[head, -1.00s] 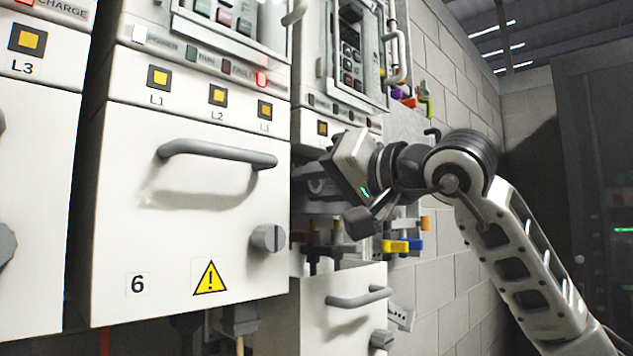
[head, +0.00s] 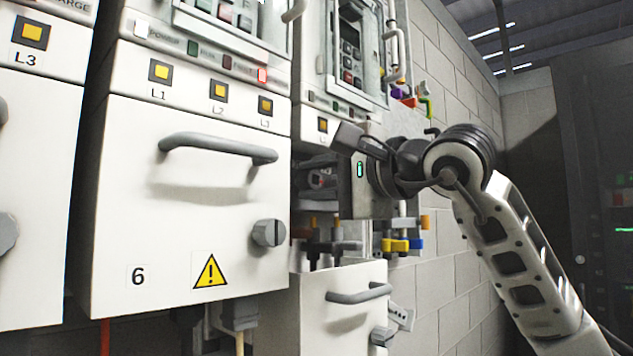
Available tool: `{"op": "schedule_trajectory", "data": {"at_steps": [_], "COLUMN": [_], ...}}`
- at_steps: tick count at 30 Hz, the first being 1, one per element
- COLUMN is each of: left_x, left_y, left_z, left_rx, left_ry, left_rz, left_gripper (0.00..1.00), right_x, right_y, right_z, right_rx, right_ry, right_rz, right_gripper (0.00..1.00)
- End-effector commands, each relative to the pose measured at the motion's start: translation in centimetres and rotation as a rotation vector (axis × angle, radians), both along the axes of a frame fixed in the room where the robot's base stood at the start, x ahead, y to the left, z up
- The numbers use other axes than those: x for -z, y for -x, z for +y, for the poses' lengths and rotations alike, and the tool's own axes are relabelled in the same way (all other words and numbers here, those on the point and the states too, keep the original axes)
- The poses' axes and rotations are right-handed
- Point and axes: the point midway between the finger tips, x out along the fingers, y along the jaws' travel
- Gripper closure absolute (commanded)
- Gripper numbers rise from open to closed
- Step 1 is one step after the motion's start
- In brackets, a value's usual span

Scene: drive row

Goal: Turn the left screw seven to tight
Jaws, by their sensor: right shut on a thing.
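My right gripper (head: 322,180) reaches in from the right, at the open bay of the unit right of the one marked 6. Its fingers point left into the dark bay and are shut on what seems to be the left screw. The screw itself is hidden by the fingers and the bay's edge, so how far it is turned cannot be seen. The front cover (head: 340,325) of this unit hangs low below the bay, with its own handle (head: 358,295). My left gripper is not in view.
Closed cover 6 (head: 200,225) stands just left of the bay, with a protruding handle (head: 218,148) and a grey knob (head: 268,233). Dark terminals (head: 330,247) sit below the gripper. Coloured clips (head: 403,244) are at the wall. Free room lies to the right.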

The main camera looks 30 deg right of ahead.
Motion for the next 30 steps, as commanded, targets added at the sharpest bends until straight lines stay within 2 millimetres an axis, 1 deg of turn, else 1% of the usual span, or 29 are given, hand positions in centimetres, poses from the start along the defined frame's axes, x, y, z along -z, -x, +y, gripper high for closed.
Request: {"op": "schedule_trajectory", "data": {"at_steps": [6, 12, 18, 30], "left_x": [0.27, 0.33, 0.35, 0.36], "left_y": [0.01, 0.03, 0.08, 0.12], "left_z": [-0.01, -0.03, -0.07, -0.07], "left_rx": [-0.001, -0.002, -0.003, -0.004], "left_ry": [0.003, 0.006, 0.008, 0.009], "left_rz": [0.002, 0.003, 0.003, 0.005], "left_gripper": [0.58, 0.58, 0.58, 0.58], "right_x": [0.08, 0.06, 0.05, 0.06], "right_y": [0.0, -0.01, -0.01, -0.02], "right_z": [-0.02, -0.03, -0.03, -0.03], "right_rx": [0.001, 0.002, 0.002, 0.002], "right_ry": [-0.128, -0.199, -0.228, -0.23], "right_rz": [0.047, 0.071, 0.082, 0.084], "right_gripper": [0.96, 0.96, 0.96, 0.96]}}
